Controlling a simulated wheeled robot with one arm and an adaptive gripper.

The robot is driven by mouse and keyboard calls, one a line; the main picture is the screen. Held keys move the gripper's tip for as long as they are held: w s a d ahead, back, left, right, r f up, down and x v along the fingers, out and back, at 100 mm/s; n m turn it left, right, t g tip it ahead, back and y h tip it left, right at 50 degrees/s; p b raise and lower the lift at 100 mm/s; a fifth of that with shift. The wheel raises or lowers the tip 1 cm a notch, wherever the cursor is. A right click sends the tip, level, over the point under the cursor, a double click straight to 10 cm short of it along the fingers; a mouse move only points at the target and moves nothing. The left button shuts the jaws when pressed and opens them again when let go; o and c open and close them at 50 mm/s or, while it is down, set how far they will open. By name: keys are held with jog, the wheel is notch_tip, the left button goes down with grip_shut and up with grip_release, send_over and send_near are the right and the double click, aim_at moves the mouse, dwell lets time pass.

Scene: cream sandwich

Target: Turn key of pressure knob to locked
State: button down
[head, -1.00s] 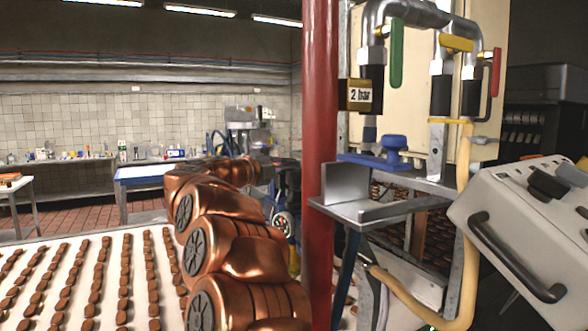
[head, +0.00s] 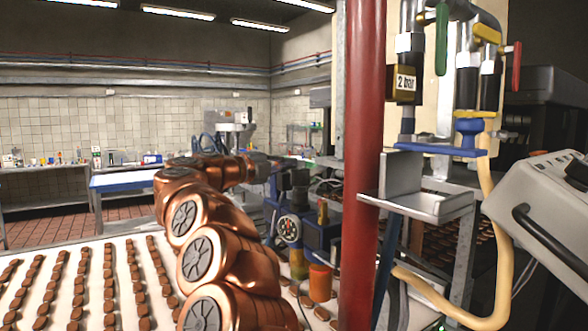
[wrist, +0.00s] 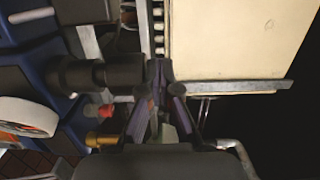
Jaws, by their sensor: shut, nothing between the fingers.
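My gripper (wrist: 159,78) is shut and empty in the wrist view, its two dark fingers with purple inner faces meeting near the middle. A black stepped cylinder (wrist: 95,78), possibly the pressure knob, lies just left of the fingertips. I cannot tell whether they touch. No key can be made out. A white-rimmed round gauge (wrist: 25,115), a red fitting (wrist: 100,110) and a brass fitting (wrist: 100,139) sit to the left and below. In the head view, my copper arm reaches toward a blue and black unit with a gauge (head: 289,229); the fingers are not clear there.
A red vertical pipe (head: 362,170) stands right of the unit. Beyond it are a metal bracket (head: 425,200), pipes with coloured valve levers and a grey control box (head: 555,190). A white conveyor (head: 95,262) with rows of biscuits lies at left. A cream panel (wrist: 235,40) is right of the fingertips.

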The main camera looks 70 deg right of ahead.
jog(key=shift+w+d, duration=0.1)
jog(key=shift+d, duration=0.1)
jog(key=shift+d+r, duration=0.1)
jog(key=shift+r, duration=0.05)
dwell(0.6)
jog(key=v, duration=1.2)
jog(key=shift+w, duration=0.1)
